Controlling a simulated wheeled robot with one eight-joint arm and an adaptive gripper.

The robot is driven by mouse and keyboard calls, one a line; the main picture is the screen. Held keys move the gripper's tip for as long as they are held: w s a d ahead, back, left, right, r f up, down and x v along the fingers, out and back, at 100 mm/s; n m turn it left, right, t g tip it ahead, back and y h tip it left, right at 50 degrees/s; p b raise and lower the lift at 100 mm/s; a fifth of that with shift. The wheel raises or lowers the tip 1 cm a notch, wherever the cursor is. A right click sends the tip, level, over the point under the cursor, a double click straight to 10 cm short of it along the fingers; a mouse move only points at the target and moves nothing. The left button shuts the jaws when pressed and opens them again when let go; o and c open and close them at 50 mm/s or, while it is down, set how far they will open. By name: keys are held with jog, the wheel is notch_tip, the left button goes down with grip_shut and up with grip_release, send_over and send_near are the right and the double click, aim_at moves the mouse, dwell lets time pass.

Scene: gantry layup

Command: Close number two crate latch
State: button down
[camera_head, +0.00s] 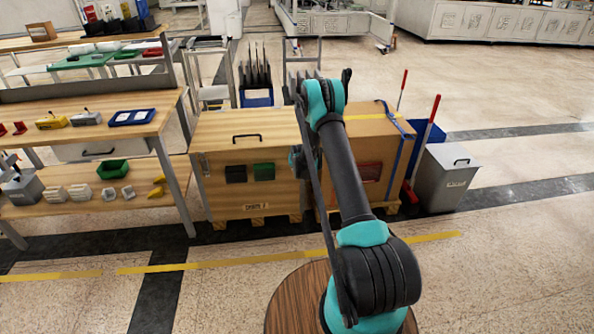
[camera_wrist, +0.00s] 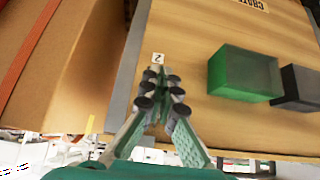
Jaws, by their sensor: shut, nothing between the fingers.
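The wooden crate (camera_head: 225,190) stands left of centre on a pallet, with a lid handle and a label that seems to read CRATE 2. A green block (camera_head: 264,171) and a dark block (camera_head: 236,174) sit on its front. In the wrist view the crate face (camera_wrist: 210,40) appears upside down, with the green block (camera_wrist: 240,75) and dark block (camera_wrist: 300,88). A small tag marked 2 (camera_wrist: 158,58) is near its metal-edged side. My gripper (camera_wrist: 163,80) is shut and empty, its tips just below that tag. I cannot make out a latch there; the fingers cover that spot.
A cardboard-brown strapped crate (camera_head: 375,140) stands close on the right, also in the wrist view (camera_wrist: 55,60). A grey bin (camera_head: 446,180) and red-handled tools (camera_head: 425,135) are beyond it. A workbench (camera_head: 90,135) with parts is at left. The front floor is clear.

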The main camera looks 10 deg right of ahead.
jog(key=x, duration=0.6)
jog(key=shift+s+f, duration=0.25)
jog(key=shift+f, duration=0.15)
jog(key=shift+r, duration=0.15)
dwell(0.4)
jog(key=shift+r, duration=0.65)
